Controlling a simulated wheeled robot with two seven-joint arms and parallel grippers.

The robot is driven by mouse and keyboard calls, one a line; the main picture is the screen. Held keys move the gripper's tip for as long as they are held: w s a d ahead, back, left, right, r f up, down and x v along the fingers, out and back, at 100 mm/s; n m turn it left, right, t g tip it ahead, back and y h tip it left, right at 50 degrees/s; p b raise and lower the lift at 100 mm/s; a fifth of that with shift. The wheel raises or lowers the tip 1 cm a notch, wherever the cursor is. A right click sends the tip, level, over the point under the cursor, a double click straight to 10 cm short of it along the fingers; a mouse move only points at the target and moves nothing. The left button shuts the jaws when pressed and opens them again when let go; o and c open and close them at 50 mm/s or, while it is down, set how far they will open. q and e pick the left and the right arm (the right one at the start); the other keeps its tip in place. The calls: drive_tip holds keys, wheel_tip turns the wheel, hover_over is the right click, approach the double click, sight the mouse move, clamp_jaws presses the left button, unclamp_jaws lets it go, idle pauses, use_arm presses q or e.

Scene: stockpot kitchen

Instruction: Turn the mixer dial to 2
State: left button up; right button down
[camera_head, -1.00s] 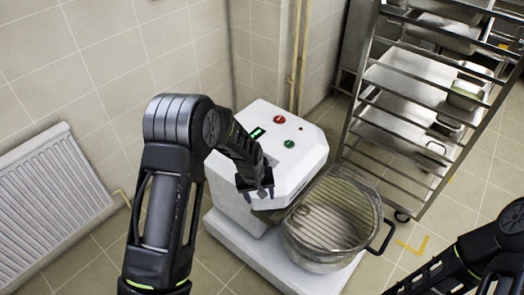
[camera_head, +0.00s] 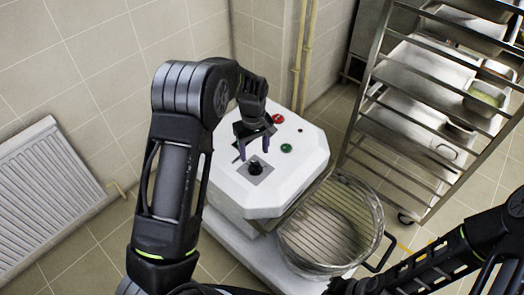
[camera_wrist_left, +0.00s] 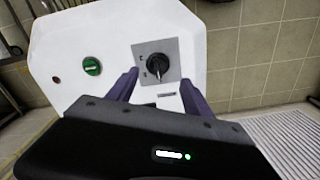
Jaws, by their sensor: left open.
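The mixer dial (camera_head: 256,168) is a black round knob on a grey square plate, on the sloped white top of the mixer (camera_head: 225,185). In the left wrist view the dial (camera_wrist_left: 157,66) shows a light pointer mark towards the picture's bottom; the numbers around it are too small to read. My left gripper (camera_head: 256,150) is open and empty, just behind and above the dial in the head view. In the wrist view its two fingers (camera_wrist_left: 158,84) point towards the dial, one to each side, apparently apart from it. Of my right arm only links show; its gripper is out of view.
A green button (camera_head: 286,148) and a red button (camera_head: 278,118) sit near the dial. A wire-guarded bowl (camera_head: 325,235) stands in front of the mixer. A tray rack (camera_head: 425,110) is at the right, a white radiator (camera_head: 50,190) at the left.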

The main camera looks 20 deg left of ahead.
sight(255, 163)
use_arm(q)
drive_tip(key=shift+w, duration=0.35)
drive_tip(key=shift+s+r, duration=0.1)
use_arm(e)
drive_tip(key=shift+w+r, duration=0.1)
drive_tip(key=shift+w, duration=0.15)
use_arm(q)
drive_tip(key=shift+f+p, duration=0.8)
drive_tip(key=shift+f, duration=3.15)
use_arm(e)
drive_tip(key=shift+s+r, duration=0.15)
drive_tip(key=shift+r, duration=0.55)
use_arm(q)
clamp_jaws()
